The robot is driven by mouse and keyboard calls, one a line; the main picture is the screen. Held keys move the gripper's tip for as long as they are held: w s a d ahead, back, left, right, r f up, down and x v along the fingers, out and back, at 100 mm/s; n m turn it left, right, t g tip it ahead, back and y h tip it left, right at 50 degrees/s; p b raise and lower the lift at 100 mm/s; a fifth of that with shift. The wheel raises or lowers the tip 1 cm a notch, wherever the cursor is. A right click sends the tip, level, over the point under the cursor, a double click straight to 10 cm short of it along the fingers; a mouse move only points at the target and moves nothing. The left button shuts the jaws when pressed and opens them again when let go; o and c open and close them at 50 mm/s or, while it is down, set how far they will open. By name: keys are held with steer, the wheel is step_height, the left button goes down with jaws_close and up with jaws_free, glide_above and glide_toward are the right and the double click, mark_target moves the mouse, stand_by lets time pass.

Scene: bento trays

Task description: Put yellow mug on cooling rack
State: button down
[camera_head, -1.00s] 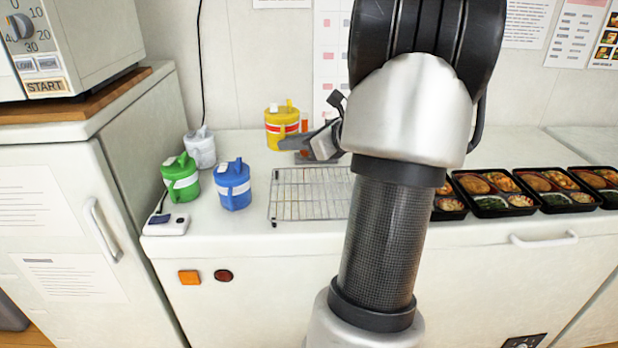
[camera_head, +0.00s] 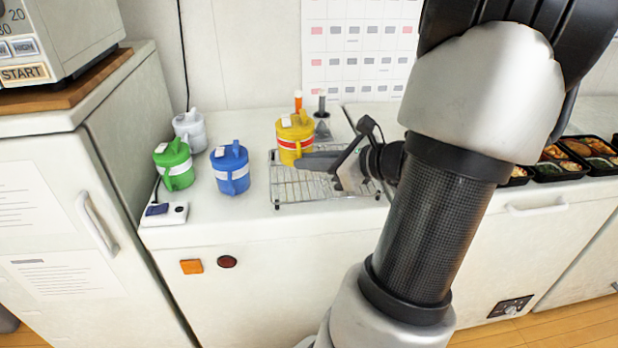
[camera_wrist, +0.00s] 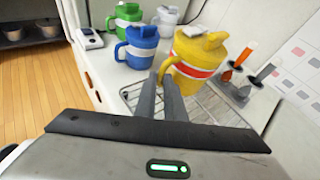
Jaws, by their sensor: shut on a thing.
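The yellow mug (camera_head: 295,138), with a red and white band, is upright over the back left part of the wire cooling rack (camera_head: 290,192). I cannot tell whether its base touches the wires. My gripper (camera_head: 312,161) reaches in from the right and is shut on the mug. In the wrist view, the two dark fingers of my gripper (camera_wrist: 163,88) are close together at the handle side of the yellow mug (camera_wrist: 200,57). The exact contact at the handle is partly hidden. The rack (camera_wrist: 215,108) shows beneath the mug.
A blue mug (camera_head: 230,168) stands just left of the rack, with a green mug (camera_head: 174,166) and a white mug (camera_head: 189,128) beyond. Two upright tools (camera_head: 322,125) stand behind the rack. Bento trays (camera_head: 560,171) lie at the right. The rack's front is clear.

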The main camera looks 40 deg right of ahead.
steer(key=shift+f+b, duration=0.55)
steer(key=shift+f, duration=1.2)
steer(key=shift+f, duration=0.2)
steer(key=c, duration=1.8)
jaws_free()
steer(key=shift+c, duration=0.2)
steer(key=shift+r, duration=0.2)
steer(key=p+v, duration=0.2)
steer(key=v, duration=1)
steer(key=shift+f, duration=0.1)
